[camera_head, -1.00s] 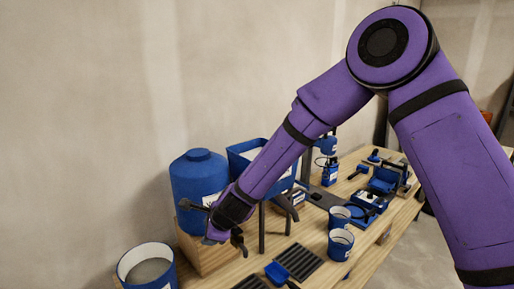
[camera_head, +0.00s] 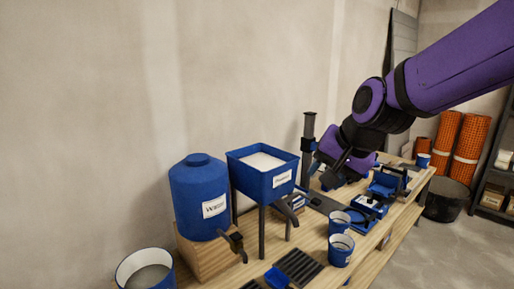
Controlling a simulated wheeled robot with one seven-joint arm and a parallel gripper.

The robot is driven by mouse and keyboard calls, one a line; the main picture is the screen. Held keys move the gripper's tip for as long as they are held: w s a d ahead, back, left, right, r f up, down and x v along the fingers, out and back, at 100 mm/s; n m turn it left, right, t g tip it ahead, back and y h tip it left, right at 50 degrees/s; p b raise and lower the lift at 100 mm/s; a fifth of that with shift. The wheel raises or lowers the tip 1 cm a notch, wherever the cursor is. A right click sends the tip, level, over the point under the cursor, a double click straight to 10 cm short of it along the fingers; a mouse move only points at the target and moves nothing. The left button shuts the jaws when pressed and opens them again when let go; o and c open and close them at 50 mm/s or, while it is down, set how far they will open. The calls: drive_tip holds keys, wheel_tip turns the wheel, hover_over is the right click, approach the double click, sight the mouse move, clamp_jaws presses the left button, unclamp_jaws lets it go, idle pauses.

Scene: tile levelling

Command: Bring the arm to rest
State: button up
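My purple arm reaches in from the upper right. Its dark wrist end and my gripper (camera_head: 345,165) hang over the far part of the workbench (camera_head: 315,264), in front of a dark upright column. The gripper is small and partly covered by the wrist, so I cannot tell whether the fingers are apart, and I see nothing clearly held.
A blue water tank (camera_head: 196,190) on a wooden block and a blue hopper (camera_head: 262,180) on legs stand at the left. Blue cups (camera_head: 341,250), a dark ribbed tray (camera_head: 299,266) and a bucket (camera_head: 145,270) are nearer. Orange rolls (camera_head: 470,137) stand behind right.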

drive_tip(key=s+d+r+n+h, duration=0.1)
drive_tip(key=s+d+r+n, duration=0.1)
drive_tip(key=s+d, duration=0.6)
drive_tip(key=s+d+r+n+h, duration=0.1)
drive_tip(key=s+d+n+h, duration=0.1)
drive_tip(key=s+d, duration=0.6)
drive_tip(key=s, duration=0.2)
drive_tip(key=shift+s+d+r, duration=0.15)
drive_tip(key=shift+s+r, duration=0.15)
drive_tip(key=shift+r, duration=0.05)
